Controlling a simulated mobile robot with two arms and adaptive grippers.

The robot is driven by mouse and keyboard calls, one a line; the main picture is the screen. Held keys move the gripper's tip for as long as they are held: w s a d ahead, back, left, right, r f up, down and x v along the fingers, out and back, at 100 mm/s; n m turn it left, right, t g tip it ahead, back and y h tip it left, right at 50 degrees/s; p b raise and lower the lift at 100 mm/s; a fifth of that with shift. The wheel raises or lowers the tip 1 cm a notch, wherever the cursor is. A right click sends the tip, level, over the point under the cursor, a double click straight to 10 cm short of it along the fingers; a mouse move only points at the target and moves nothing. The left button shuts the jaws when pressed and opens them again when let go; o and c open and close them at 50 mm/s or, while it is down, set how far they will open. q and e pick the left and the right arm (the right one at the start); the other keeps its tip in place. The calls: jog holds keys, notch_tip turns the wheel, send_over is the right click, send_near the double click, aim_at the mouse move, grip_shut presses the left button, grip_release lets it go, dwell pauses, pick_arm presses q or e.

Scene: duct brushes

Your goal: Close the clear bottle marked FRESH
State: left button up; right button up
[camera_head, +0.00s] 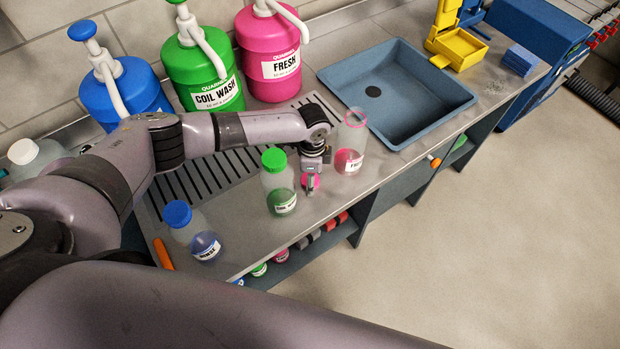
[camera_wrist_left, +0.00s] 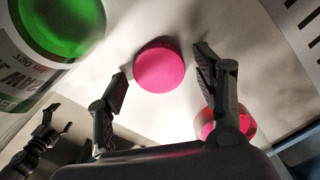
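The clear bottle marked FRESH (camera_head: 350,150) stands upright on the counter, uncapped, with a pink rim and pink liquid low inside. Part of it shows behind a finger in the left wrist view (camera_wrist_left: 244,124). The pink cap (camera_wrist_left: 159,64) lies flat on the counter, left of that bottle; it is partly hidden by the gripper in the head view (camera_head: 315,181). My left gripper (camera_head: 310,188) points down over the cap. Its fingers are apart, one to each side of the cap. My right gripper (camera_wrist_left: 55,130) appears small beyond the counter edge in the wrist view, its fingers apart and empty.
A green-capped COIL WASH bottle (camera_head: 279,183) stands close left of my left gripper. A blue-capped bottle (camera_head: 192,232) stands farther left. Large blue, green (camera_head: 203,70) and pink (camera_head: 268,52) jugs line the back. The sink (camera_head: 398,92) lies to the right.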

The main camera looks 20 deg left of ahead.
pick_arm(q)
jog(key=c, duration=0.6)
jog(key=shift+c, duration=0.2)
notch_tip(320, 180, up, 20)
jog(key=b, duration=0.4)
